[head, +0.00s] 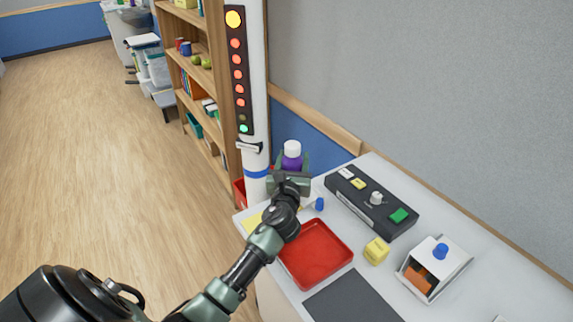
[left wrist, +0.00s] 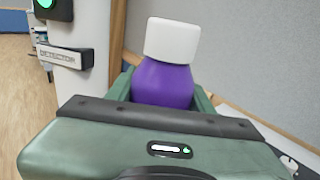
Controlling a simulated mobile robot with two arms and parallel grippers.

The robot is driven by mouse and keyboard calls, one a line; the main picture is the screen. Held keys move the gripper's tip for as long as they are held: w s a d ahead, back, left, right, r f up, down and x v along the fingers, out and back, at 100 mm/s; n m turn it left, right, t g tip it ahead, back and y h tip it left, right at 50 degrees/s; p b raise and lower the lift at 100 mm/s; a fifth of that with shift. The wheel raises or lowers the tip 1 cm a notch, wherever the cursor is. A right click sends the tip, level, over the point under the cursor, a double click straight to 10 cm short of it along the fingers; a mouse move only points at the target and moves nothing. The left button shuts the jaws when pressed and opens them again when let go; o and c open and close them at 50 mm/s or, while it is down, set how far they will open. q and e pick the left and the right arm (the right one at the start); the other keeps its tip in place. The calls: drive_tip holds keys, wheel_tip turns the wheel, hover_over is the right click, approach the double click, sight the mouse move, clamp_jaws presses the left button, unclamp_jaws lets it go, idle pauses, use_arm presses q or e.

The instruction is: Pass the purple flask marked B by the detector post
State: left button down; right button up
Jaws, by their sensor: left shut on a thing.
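The purple flask (head: 292,163) with a white cap is upright in the head view, next to the detector post. My left gripper (head: 290,178) is shut on it; the left wrist view also shows the flask (left wrist: 162,84) between the green fingers. No letter B can be made out on the side that shows. The white detector post (head: 256,60) has a light strip with a yellow lamp on top, several red-orange lamps and a green one at the bottom. Its label, DETECTOR (left wrist: 66,58), is left of the flask in the left wrist view. My right gripper is not in view.
The white table holds a red tray (head: 316,252), a dark control box (head: 371,202), a yellow cube (head: 376,250), a white box with a blue knob (head: 436,268) and a dark mat (head: 352,299). Wooden shelves (head: 190,60) stand behind the post. A grey wall panel is at right.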

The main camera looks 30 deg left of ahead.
use_arm(q)
drive_tip(key=w+d+b, duration=0.2)
drive_tip(key=w+b, duration=0.1)
drive_tip(key=w, duration=0.3)
drive_tip(key=shift+w+d, duration=0.15)
drive_tip(key=shift+d, duration=0.2)
